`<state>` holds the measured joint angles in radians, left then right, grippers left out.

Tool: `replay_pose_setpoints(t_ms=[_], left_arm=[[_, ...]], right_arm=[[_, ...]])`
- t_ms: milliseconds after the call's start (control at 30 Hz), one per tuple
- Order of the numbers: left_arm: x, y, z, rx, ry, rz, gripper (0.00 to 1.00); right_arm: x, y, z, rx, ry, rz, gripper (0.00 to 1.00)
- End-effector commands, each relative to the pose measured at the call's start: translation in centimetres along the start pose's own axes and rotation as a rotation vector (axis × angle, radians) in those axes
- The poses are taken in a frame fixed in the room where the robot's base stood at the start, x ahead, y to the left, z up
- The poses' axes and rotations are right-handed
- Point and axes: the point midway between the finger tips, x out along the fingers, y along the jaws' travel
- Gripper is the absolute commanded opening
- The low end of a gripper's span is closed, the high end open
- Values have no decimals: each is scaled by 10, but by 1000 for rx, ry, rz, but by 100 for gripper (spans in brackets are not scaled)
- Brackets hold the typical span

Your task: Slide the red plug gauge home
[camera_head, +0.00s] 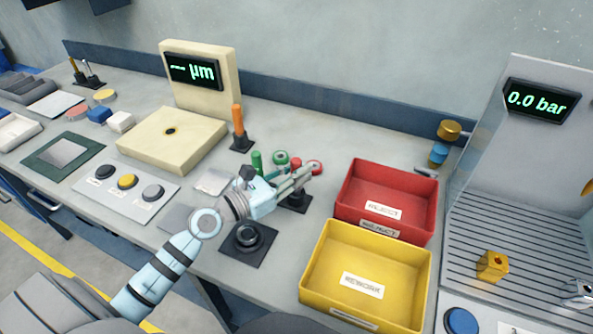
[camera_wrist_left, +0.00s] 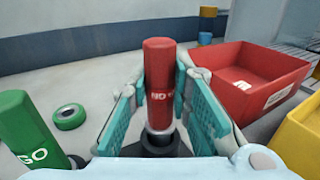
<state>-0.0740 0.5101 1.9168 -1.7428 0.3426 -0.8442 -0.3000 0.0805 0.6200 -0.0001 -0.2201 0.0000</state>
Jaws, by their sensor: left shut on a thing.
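The red plug gauge (camera_wrist_left: 160,85) stands upright between the fingers of my left gripper (camera_wrist_left: 162,100) in the left wrist view, with white lettering on its handle. My left gripper (camera_head: 299,180) is shut on it, one finger pad on each side. Below the handle a metal part meets a black holder (camera_wrist_left: 153,146); how deep it sits is hidden. In the head view only the top of the red gauge (camera_head: 296,163) shows behind the fingers. A green plug gauge (camera_wrist_left: 28,130) marked GO stands to the left. My right gripper is not in view.
A green ring (camera_head: 280,157) and a red ring (camera_head: 315,167) lie close behind the gripper. A red reject bin (camera_head: 432,195) and a yellow rework bin (camera_head: 425,262) stand to the right. An orange-handled tool (camera_head: 238,120) stands upright behind, left of the rings.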

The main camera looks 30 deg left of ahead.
Motion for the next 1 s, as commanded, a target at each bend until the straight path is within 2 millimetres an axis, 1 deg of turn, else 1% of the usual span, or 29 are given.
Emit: replay_pose_setpoints(t_ms=[800,1000], left_arm=[[0,0,-16,0,0,0,0],[0,0,-17,0,0,0,0]], right_arm=[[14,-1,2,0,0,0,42],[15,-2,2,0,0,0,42]])
